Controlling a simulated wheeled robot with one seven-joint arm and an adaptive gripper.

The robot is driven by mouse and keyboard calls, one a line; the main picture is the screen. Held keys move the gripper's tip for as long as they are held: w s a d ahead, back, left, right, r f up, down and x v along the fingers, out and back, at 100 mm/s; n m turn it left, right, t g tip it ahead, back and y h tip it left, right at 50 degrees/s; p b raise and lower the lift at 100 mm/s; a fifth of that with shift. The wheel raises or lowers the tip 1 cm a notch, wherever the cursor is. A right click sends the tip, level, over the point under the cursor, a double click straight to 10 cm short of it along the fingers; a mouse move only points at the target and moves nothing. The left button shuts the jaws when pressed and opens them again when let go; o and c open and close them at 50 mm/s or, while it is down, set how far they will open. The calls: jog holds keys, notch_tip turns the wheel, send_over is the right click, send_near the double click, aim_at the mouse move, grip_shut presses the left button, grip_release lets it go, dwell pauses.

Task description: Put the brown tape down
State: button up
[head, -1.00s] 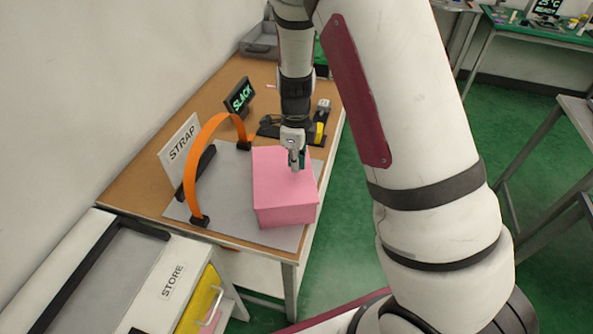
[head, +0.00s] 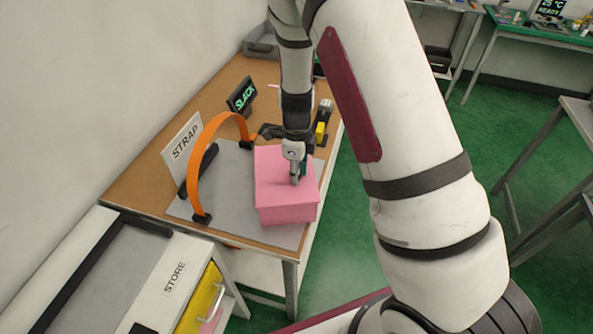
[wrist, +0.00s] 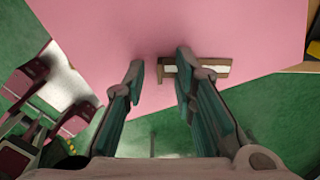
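A pink box (head: 287,205) stands on the grey mat beside the orange strap. My gripper (head: 297,178) points down at the top of the box in the head view. A small brown-edged piece with a pale middle (wrist: 222,68) lies against the pink surface, partly behind the right fingertip. It may be the brown tape, but I cannot be sure. I cannot make out brown tape in the head view.
The orange strap (head: 197,150) arches over the mat (head: 225,205) left of the box. A STRAP sign (head: 183,145) and a SLACK display (head: 241,96) stand behind. A black and yellow device (head: 321,130) is near the table's right edge. A STORE cabinet (head: 175,278) is in front.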

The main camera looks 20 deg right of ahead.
jog(key=s+r+n+t+y, duration=0.1)
jog(key=s+r+n, duration=0.15)
jog(key=r, duration=0.75)
jog(key=s+r+n, duration=0.1)
jog(key=r+n, duration=0.2)
jog(key=r, duration=0.7)
jog(key=s+r+n+t, duration=0.2)
jog(key=s+r+n, duration=0.4)
jog(key=s+n, duration=0.4)
jog(key=s+r+n+t+h, duration=0.1)
jog(key=s+r+n+t, duration=0.1)
jog(key=s+r+n, duration=0.5)
jog(key=s+n+b, duration=0.1)
jog(key=s+n, duration=0.1)
jog(key=s, duration=0.1)
jog(key=shift+r+n+t, duration=0.2)
jog(key=shift+n+t, duration=0.1)
jog(key=shift+n, duration=0.05)
